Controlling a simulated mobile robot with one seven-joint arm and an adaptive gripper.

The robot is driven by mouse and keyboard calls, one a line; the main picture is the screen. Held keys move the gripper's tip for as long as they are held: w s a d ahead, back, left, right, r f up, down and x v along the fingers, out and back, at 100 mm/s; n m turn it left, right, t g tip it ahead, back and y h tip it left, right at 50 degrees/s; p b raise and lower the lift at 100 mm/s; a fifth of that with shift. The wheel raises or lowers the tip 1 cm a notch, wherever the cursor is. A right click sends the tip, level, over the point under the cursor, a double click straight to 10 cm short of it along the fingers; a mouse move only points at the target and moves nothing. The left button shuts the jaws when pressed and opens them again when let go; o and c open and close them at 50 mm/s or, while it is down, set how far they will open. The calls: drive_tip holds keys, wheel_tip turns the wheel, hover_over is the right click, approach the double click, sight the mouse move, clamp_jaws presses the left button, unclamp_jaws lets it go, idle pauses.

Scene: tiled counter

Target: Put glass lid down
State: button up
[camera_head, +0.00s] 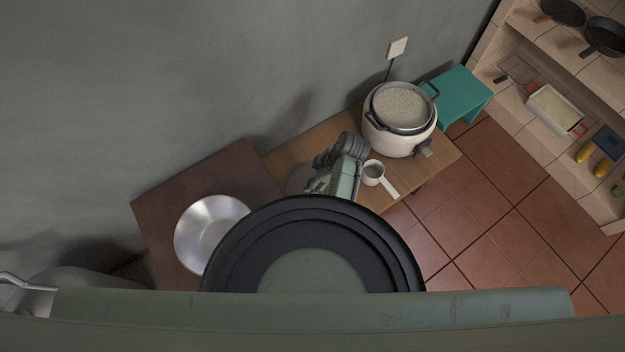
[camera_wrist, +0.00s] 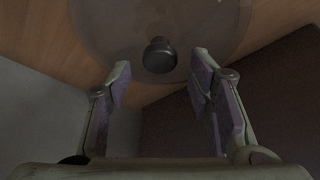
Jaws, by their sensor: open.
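The glass lid (camera_wrist: 100,25) is a clear round disc with a black knob (camera_wrist: 160,56). In the wrist view it appears to lie knob up on the light wooden table. In the head view part of the lid (camera_head: 299,180) shows as a grey disc left of my arm. My gripper (camera_wrist: 160,76) is open, with its fingers apart on either side of the view. The knob shows between and just beyond the fingertips, with gaps on both sides. In the head view my gripper (camera_head: 318,186) is small and partly hidden by my own arm.
A white cooker (camera_head: 392,141) with a grain-filled pot (camera_head: 402,104) stands at the right end of the light wooden table (camera_head: 292,150). A white-handled cup (camera_head: 374,171) is near my arm. A metal bowl (camera_head: 196,235) sits on the dark table (camera_head: 160,203) at left.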

drive_tip(key=v, duration=0.9)
drive_tip(key=shift+r, duration=0.3)
drive_tip(key=shift+s+d, duration=0.1)
